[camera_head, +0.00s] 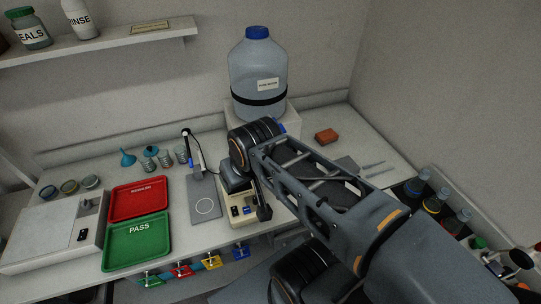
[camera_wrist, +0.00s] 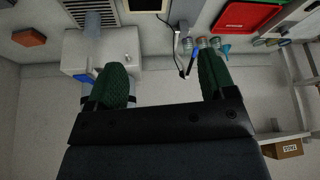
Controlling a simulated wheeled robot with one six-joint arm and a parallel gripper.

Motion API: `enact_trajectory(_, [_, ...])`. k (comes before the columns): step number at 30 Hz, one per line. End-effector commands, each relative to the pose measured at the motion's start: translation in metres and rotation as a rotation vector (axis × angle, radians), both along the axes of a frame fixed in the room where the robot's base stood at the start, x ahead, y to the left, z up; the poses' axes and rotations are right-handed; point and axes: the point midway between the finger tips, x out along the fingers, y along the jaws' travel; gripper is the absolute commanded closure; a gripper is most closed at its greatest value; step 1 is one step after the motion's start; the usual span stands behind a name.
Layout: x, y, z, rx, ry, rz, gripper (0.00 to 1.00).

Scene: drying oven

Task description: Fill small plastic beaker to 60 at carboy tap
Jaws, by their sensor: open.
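The carboy (camera_head: 258,75) is a large clear bottle with a blue cap and a dark band, on a white stand (camera_head: 293,121) at the back of the bench. A small blue piece (camera_head: 282,127), perhaps its tap, shows beside my arm; a blue piece also shows in the wrist view (camera_wrist: 83,78). My gripper (camera_wrist: 161,65) is open, its two green fingers wide apart with nothing between them. In the head view my arm hides its fingers. Several small clear vessels (camera_head: 165,158) stand left of centre; I cannot tell whether one is the small plastic beaker.
A red tray (camera_head: 138,187) and a green PASS tray (camera_head: 137,262) lie at left. A beige device (camera_head: 237,211) stands beside my arm. An orange block (camera_head: 326,136) lies right of the stand. Bottles (camera_head: 432,204) stand in a dark tray at far right.

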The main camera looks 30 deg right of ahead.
Motion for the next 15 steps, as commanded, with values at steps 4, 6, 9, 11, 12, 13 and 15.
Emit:
enact_trajectory(4, [0.0, -0.001, -0.001, 0.0, 0.001, -0.005, 0.32])
enact_trajectory(6, [0.0, -0.006, -0.007, 0.0, 0.007, -0.023, 0.38])
enact_trajectory(9, [0.004, -0.019, -0.028, 0.002, 0.055, -0.083, 0.48])
enact_trajectory(11, [0.015, -0.033, -0.033, 0.005, 0.066, -0.133, 0.54])
enact_trajectory(12, [0.025, -0.044, -0.034, 0.008, 0.068, -0.171, 0.58])
enact_trajectory(13, [0.034, -0.054, -0.033, 0.012, 0.071, -0.201, 0.6])
enact_trajectory(15, [0.055, -0.079, -0.028, 0.019, 0.08, -0.267, 0.67])
